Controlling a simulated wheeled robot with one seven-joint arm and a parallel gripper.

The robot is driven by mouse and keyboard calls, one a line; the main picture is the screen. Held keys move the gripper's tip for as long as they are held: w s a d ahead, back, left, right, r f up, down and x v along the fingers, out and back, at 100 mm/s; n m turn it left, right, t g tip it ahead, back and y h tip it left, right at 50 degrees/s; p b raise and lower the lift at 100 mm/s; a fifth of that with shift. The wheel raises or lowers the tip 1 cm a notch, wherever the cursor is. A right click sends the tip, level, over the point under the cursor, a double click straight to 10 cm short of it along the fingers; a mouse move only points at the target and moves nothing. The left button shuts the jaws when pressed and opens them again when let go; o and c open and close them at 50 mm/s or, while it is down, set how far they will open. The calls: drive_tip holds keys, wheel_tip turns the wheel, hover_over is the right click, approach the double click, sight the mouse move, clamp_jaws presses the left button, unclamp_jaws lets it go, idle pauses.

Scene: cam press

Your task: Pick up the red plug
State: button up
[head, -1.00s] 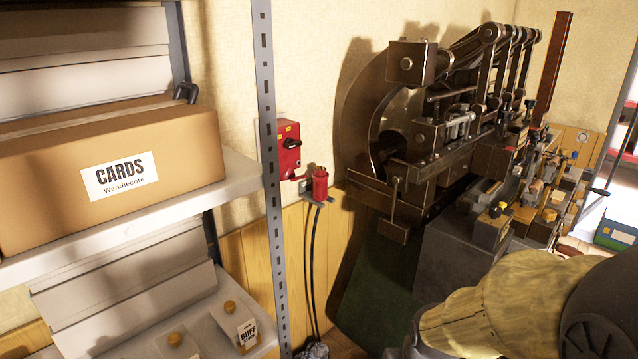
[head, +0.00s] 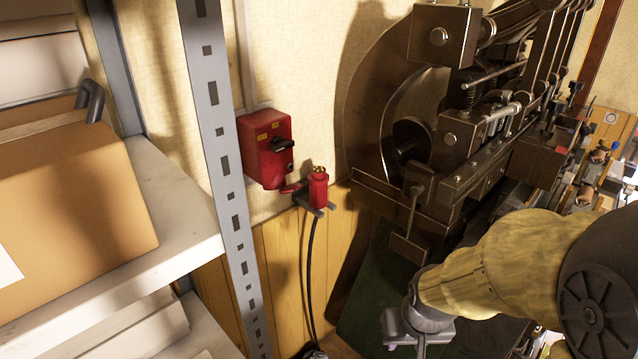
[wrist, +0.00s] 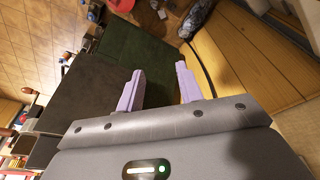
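The red plug (head: 318,189) stands upright on a small grey bracket (head: 312,206) on the wall, with brass-coloured contacts at its top. A black cable hangs below the bracket. My gripper (wrist: 160,88) shows in the wrist view with its two pale lilac fingers apart and nothing between them. In the head view my arm comes in from the right, with the gripper low, below and to the right of the plug and well apart from it. The fingertips are not clear in the head view. The plug cannot be made out in the wrist view.
A red switch box (head: 266,150) is on the wall just left of the plug. A metal shelf post (head: 214,130) and a cardboard box (head: 80,195) stand at the left. The dark cam press (head: 440,140) fills the right. Open space lies before the plug.

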drive_tip(key=shift+o, duration=1.3)
drive_tip(key=o, duration=0.3)
drive_tip(key=shift+w+a, duration=0.1)
drive_tip(key=shift+w, duration=0.15)
drive_tip(key=shift+o, duration=1.2)
drive_tip(key=w+a+f+m+t+y, duration=0.1)
drive_tip(key=w+a+f+m, duration=0.1)
drive_tip(key=w+a, duration=0.2)
drive_tip(key=w+a+f+m+t+y, duration=0.1)
drive_tip(key=w+a+f+m+t, duration=0.1)
drive_tip(key=w+a, duration=0.3)
drive_tip(key=w, duration=0.3)
drive_tip(key=shift+w+m, duration=0.35)
drive_tip(key=shift+m, duration=0.05)
drive_tip(key=w+a+r+m+t+y, duration=0.2)
drive_tip(key=w+a+m+t+y, duration=0.2)
drive_tip(key=w+a+m+t, duration=0.75)
drive_tip(key=w+d+r+m+h, duration=0.3)
drive_tip(key=w+m+h, duration=0.3)
drive_tip(key=m, duration=1.3)
drive_tip(key=shift+w+d+m+t, duration=0.2)
drive_tip(key=shift+w+m+t, duration=0.2)
drive_tip(key=shift+w, duration=0.8)
